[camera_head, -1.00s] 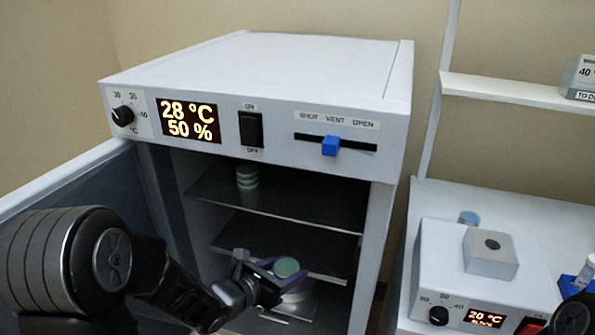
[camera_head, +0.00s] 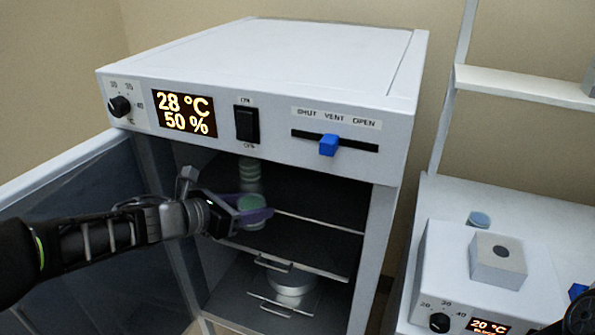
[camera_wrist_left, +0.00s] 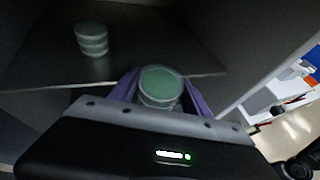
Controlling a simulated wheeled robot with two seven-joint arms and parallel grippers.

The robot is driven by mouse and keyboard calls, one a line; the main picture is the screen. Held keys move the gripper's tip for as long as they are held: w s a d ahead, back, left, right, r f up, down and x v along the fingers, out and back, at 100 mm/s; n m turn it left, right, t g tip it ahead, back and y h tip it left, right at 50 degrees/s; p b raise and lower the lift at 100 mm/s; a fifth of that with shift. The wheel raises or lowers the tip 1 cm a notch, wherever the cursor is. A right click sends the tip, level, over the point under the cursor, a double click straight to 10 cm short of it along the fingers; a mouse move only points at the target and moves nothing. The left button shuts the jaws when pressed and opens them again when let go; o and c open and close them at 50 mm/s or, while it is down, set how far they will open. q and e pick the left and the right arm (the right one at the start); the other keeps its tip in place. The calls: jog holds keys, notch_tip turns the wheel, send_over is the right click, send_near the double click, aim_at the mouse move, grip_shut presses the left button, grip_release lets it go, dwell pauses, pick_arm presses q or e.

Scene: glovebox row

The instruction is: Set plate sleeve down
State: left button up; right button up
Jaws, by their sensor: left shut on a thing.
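My left gripper (camera_head: 252,213) reaches into the open incubator and is shut on a plate sleeve (camera_head: 250,204), a short round stack with a green top. In the left wrist view the held sleeve (camera_wrist_left: 160,87) sits upright between the purple fingers. It is at the front edge of an upper shelf (camera_head: 312,201); I cannot tell if it touches anything below. Another similar stack (camera_head: 249,172) stands farther back on that shelf, and it also shows in the left wrist view (camera_wrist_left: 92,40). My right gripper is not clearly in view.
The incubator (camera_head: 260,80) has its door (camera_head: 75,195) swung open to the left. Lower shelves hold a round pale item (camera_head: 291,280). The upper shelf has free room right of the back stack. A heater box (camera_head: 480,275) stands at the right.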

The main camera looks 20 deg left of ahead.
pick_arm(q)
jog(key=w+d, duration=0.2)
jog(key=w, duration=0.2)
jog(key=w+d+p, duration=0.1)
jog(key=w+d, duration=0.1)
jog(key=w, duration=0.2)
jog(key=w+d+p, duration=0.1)
jog(key=w+d, duration=0.1)
jog(key=w, duration=0.3)
jog(key=shift+d, duration=0.2)
jog(key=shift+d, duration=0.1)
jog(key=shift+w+d+r+p, duration=0.1)
jog(key=shift+w+d+p, duration=0.25)
jog(key=shift+w, duration=0.2)
jog(key=shift+w+d+p, duration=0.2)
jog(key=shift+w+p, duration=0.1)
jog(key=shift+w, duration=0.25)
jog(key=shift+w+d+f, duration=0.15)
jog(key=shift+w+f, duration=0.25)
jog(key=shift+f, duration=0.45)
jog(key=o, duration=1.7)
jog(key=shift+s, duration=0.1)
